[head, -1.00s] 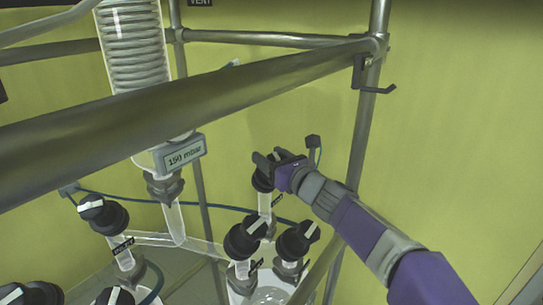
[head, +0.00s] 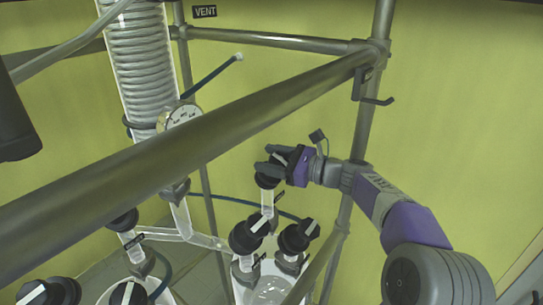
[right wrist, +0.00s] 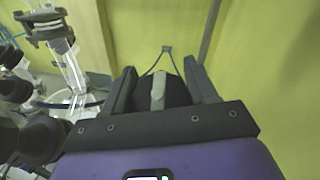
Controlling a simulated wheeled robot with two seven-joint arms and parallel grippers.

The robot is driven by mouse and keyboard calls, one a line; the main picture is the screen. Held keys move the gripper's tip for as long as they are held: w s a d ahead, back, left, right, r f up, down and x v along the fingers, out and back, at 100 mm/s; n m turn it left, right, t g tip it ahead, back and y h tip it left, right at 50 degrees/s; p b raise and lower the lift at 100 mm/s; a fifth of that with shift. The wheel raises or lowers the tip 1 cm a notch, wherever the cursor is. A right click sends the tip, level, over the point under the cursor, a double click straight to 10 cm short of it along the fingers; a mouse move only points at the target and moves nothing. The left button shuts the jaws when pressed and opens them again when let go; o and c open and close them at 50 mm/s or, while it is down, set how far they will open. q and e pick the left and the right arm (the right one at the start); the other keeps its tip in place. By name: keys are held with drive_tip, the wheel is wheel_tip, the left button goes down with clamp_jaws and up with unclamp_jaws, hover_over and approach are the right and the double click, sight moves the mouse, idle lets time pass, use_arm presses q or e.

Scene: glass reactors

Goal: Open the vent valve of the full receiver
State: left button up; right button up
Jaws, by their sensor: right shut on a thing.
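My right gripper (head: 277,158) reaches in from the right at the rear valve and is shut on its black knob (head: 265,182). In the right wrist view the knob, with a light grey pointer bar (right wrist: 158,90), sits between the two fingers. A glass tube (head: 267,207) with a small black label runs down from it. The round glass receiver (head: 268,290) is below, partly cut off by the bottom edge. Two more black knobs with white bars, one left (head: 249,234) and one right (head: 298,236), stand in front. The liquid level is unclear. My left gripper does not show.
A thick metal rail (head: 180,150) crosses diagonally in front of the glassware. An upright post (head: 365,130) with a hook stands near my right arm. A coiled condenser (head: 143,65), a round gauge (head: 181,116) and a second vessel (head: 150,288) are at the left.

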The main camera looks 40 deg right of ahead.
sight(284, 162)
idle(0.5)
drive_tip(key=o, duration=1)
drive_tip(key=shift+c, duration=0.2)
drive_tip(key=b+v, duration=0.1)
drive_tip(key=v, duration=0.6)
drive_tip(key=shift+s+d, duration=0.15)
drive_tip(key=shift+s, duration=0.1)
drive_tip(key=shift+r, duration=0.1)
